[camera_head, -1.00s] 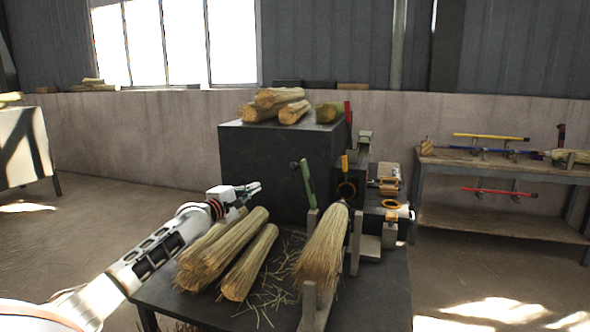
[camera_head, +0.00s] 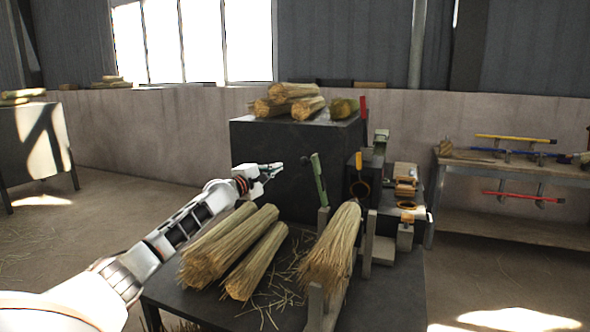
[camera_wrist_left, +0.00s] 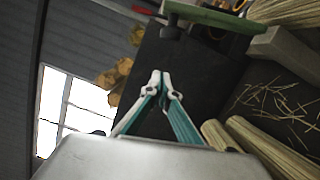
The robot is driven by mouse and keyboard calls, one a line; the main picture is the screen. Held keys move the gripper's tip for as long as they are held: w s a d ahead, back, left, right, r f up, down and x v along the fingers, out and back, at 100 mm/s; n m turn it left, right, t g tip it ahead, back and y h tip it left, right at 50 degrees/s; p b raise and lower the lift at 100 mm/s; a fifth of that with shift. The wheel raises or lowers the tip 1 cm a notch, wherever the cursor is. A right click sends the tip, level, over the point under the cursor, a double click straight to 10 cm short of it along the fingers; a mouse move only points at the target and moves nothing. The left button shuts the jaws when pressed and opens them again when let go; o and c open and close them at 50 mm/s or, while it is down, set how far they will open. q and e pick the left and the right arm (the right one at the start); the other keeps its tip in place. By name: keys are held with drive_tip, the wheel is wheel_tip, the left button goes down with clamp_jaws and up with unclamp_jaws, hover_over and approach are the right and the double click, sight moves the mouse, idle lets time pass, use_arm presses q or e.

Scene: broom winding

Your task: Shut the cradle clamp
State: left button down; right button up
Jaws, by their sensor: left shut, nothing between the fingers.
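The cradle clamp's green arm (camera_head: 319,180) stands raised and tilted, with a dark knob at its upper end. In the left wrist view the green arm (camera_wrist_left: 215,17) crosses the top. A straw broom head (camera_head: 333,245) lies in the grey cradle (camera_head: 316,306) on the dark table. My left gripper (camera_head: 281,167) is shut and empty. It is just left of the clamp arm's upper end, apart from it, above the straw bundles. Its closed fingertips also show in the left wrist view (camera_wrist_left: 160,75). My right gripper is not in view.
Several straw bundles (camera_head: 232,245) lie on the table (camera_head: 275,316) left of the cradle. A dark block (camera_head: 265,155) behind carries more bundles (camera_head: 290,95). Winding equipment (camera_head: 405,185) stands right of the cradle. A workbench (camera_head: 500,168) with colored handles is at right.

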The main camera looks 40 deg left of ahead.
use_arm(q)
drive_tip(key=w+d, duration=0.3)
drive_tip(key=w, duration=0.2)
drive_tip(key=shift+w+d+r, duration=0.2)
drive_tip(key=shift+r, duration=0.25)
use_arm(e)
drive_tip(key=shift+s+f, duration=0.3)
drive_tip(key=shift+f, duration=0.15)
